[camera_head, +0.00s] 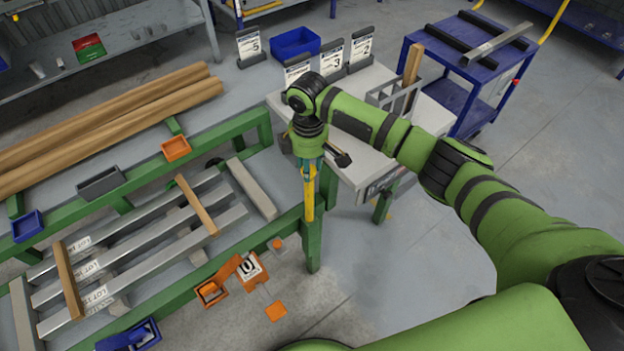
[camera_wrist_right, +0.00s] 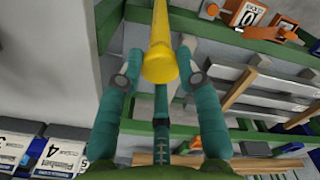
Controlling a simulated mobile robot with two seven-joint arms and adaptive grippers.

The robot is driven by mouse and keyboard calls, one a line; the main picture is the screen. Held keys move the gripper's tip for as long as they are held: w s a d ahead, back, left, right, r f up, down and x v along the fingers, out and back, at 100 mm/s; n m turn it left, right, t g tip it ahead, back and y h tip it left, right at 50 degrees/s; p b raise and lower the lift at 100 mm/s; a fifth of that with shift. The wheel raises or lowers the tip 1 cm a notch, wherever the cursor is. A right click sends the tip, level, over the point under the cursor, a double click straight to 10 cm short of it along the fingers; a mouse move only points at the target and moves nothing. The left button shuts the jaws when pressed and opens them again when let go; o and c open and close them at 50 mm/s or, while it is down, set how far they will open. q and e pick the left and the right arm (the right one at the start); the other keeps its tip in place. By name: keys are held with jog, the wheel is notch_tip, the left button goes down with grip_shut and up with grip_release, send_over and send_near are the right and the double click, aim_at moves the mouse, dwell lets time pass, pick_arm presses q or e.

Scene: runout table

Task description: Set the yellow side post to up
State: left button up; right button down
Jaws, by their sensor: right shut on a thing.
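The yellow side post (camera_head: 309,198) stands at the near right corner of the green runout table frame (camera_head: 262,232). It appears roughly upright, in line with the green leg below it. My right gripper (camera_head: 309,168) points down over its upper part and is shut on it. In the right wrist view the post (camera_wrist_right: 160,45) runs between the two teal fingers of the right gripper (camera_wrist_right: 160,68), with its rounded end towards the camera. Its foot is not clear to see. My left gripper is not in view.
A grey-topped table (camera_head: 345,178) with numbered cards and a blue bin (camera_head: 296,42) stands close behind the post. Metal bars and wooden strips lie on the runout table. Orange boxes (camera_head: 211,291) lie below. A blue cart (camera_head: 470,75) stands back right; floor at right is open.

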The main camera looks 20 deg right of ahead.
notch_tip(320, 180, up, 2)
jog(key=shift+p, duration=0.4)
jog(key=shift+r, duration=0.3)
jog(key=shift+r+p, duration=0.3)
jog(key=shift+p, duration=0.2)
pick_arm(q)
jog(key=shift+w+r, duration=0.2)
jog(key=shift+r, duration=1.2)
pick_arm(e)
jog(key=c, duration=0.8)
grip_release()
jog(key=shift+c, duration=0.2)
